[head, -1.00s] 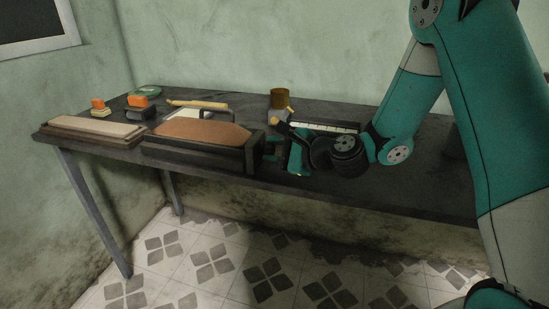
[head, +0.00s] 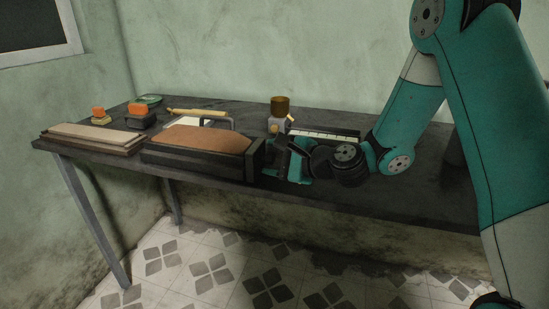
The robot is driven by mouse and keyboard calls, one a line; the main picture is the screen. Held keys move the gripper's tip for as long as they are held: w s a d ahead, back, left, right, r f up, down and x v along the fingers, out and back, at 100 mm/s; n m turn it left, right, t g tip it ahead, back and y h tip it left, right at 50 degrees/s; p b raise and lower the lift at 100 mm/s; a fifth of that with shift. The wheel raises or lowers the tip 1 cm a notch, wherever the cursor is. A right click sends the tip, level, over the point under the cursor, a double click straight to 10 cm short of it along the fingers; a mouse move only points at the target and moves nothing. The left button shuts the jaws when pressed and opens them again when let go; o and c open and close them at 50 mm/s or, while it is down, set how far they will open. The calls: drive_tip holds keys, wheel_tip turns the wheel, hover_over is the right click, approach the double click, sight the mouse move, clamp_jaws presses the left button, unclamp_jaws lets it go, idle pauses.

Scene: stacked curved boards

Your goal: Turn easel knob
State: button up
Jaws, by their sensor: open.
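A long black stand (head: 200,168) with a brown, slightly domed top (head: 200,139) lies along the front of the dark table. An upright black plate (head: 256,158) closes its right end. I take it to be the easel, but I cannot make out a knob; it may be hidden behind my gripper. My gripper (head: 279,162) is just right of that end plate, low over the table, coming from the right. Its jaws are open. Whether a finger touches the plate or a knob is too small to tell.
The table (head: 400,190) has stacked boards (head: 95,136) at left, orange-topped blocks (head: 138,110), and a wooden tool (head: 197,112) behind the stand. A brown cup-like thing (head: 280,106) and a pale strip (head: 325,135) are behind my gripper. The front right tabletop is clear.

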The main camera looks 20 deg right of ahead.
drive_tip(key=b+v, duration=0.1)
drive_tip(key=v, duration=0.3)
drive_tip(key=b+v, duration=0.1)
drive_tip(key=v, duration=0.4)
drive_tip(key=shift+d+f, duration=0.15)
drive_tip(key=shift+f, duration=0.1)
drive_tip(key=b, duration=0.4)
drive_tip(key=shift+s+d, duration=0.2)
drive_tip(key=shift+s, duration=0.05)
drive_tip(key=b+v, duration=0.1)
drive_tip(key=b, duration=0.3)
drive_tip(key=shift+s+d, duration=0.1)
drive_tip(key=shift+s, duration=0.25)
drive_tip(key=v, duration=0.4)
drive_tip(key=shift+s+d+r+b, duration=0.1)
drive_tip(key=shift+d+r+b, duration=0.05)
drive_tip(key=shift+r+b, duration=0.2)
drive_tip(key=shift+b+v, duration=0.4)
drive_tip(key=shift+v, duration=0.4)
drive_tip(key=shift+r, duration=0.1)
